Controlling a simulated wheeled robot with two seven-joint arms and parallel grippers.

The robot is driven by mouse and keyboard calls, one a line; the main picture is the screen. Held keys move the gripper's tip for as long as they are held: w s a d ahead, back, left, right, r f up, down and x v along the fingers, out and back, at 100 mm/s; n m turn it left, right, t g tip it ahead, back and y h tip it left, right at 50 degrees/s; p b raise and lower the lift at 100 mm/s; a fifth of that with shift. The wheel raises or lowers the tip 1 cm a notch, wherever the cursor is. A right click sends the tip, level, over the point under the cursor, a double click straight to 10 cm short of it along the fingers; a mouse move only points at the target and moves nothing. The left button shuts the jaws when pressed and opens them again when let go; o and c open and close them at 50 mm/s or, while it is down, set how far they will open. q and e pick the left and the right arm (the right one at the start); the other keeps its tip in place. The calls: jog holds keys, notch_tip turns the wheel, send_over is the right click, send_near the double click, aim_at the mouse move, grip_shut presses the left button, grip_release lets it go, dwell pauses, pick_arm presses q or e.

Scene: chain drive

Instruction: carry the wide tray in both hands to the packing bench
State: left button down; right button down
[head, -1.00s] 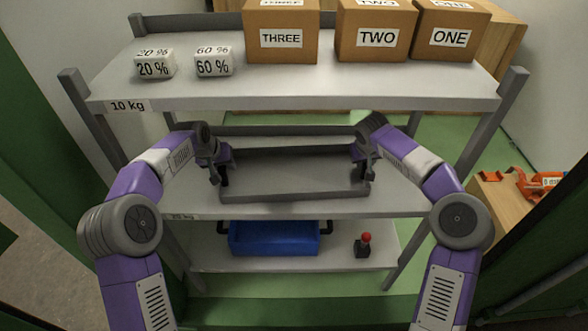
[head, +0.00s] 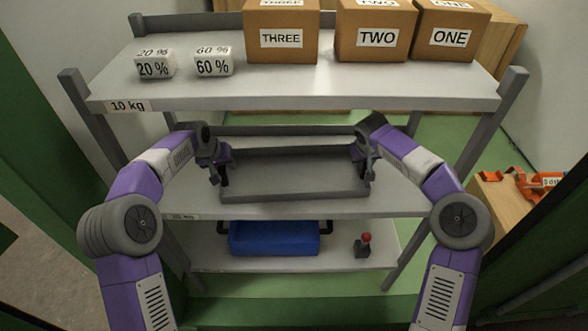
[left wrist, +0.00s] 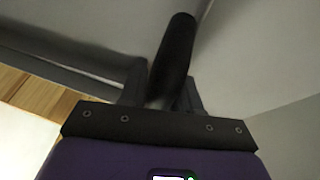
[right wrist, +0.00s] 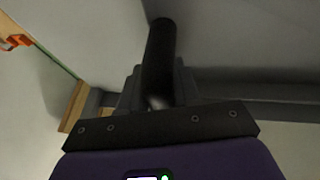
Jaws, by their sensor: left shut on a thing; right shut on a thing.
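The wide tray (head: 295,194) is a grey, shallow, empty tray at the middle shelf (head: 400,201) of the rack. My left gripper (head: 222,179) is at its left end and my right gripper (head: 366,176) at its right end. Each is shut on a dark bar-shaped tray handle, seen in the left wrist view (left wrist: 175,55) and in the right wrist view (right wrist: 159,60). The tray looks level. I cannot tell whether its underside touches the shelf. I cannot identify the packing bench in these views.
The top shelf (head: 300,88) overhangs the tray and carries boxes THREE (head: 281,40), TWO (head: 376,38) and ONE (head: 450,38), and two percent-marked blocks. Below are a blue bin (head: 274,239) and a red-knobbed device (head: 363,246). Rack posts stand on both sides; a wooden surface (head: 503,220) is at right.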

pick_arm(q)
jog(key=shift+w+r, duration=0.1)
jog(key=shift+r, duration=0.1)
pick_arm(e)
jog(key=shift+w+r, duration=0.1)
jog(key=shift+r, duration=0.15)
